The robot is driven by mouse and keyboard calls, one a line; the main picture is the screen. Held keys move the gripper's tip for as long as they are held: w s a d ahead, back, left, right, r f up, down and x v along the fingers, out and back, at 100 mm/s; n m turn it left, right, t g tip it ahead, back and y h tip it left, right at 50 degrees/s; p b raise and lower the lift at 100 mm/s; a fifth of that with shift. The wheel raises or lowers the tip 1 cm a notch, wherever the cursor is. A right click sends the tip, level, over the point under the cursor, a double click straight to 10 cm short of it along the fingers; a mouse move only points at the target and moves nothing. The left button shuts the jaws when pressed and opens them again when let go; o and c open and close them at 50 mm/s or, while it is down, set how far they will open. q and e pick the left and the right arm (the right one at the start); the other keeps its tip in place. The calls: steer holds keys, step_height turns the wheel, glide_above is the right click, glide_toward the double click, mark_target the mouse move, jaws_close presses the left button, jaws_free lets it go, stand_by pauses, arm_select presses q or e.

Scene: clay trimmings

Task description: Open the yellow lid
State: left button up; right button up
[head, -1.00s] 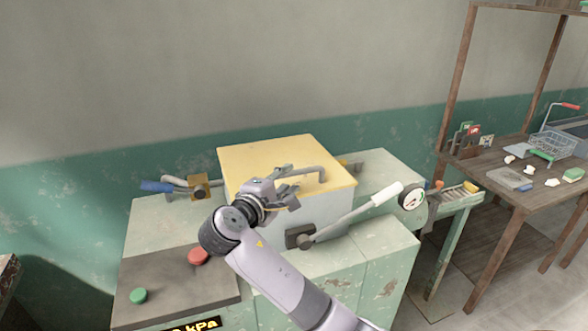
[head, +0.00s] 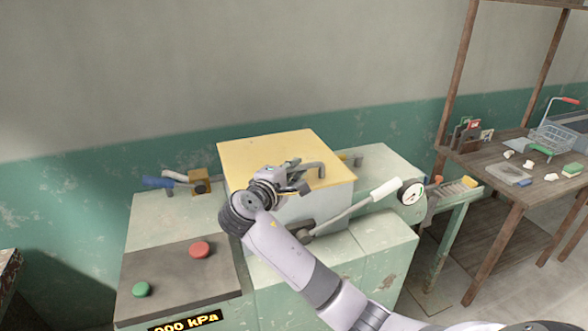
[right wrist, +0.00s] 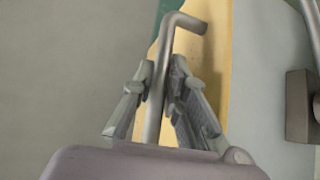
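The yellow lid (head: 262,152) lies flat and closed on top of a pale box (head: 305,208) on the green machine. Its grey bent handle (head: 318,166) stands near the lid's right side. My right gripper (head: 298,176) is over the lid at the handle. In the right wrist view the handle (right wrist: 158,85) runs between the two fingers of the right gripper (right wrist: 162,72). The fingertips are drawn in close on both sides and appear to touch the bar. The yellow lid (right wrist: 220,50) shows beneath it there. My left gripper is not in view.
A white-gripped lever (head: 372,196) and a gauge (head: 411,193) are right of the box. A blue-handled valve (head: 158,182) is on the left. Red (head: 200,249) and green (head: 141,289) buttons are in front. A wooden table (head: 482,160) with a basket stands at the right.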

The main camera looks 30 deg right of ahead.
jaws_close()
stand_by(0.4)
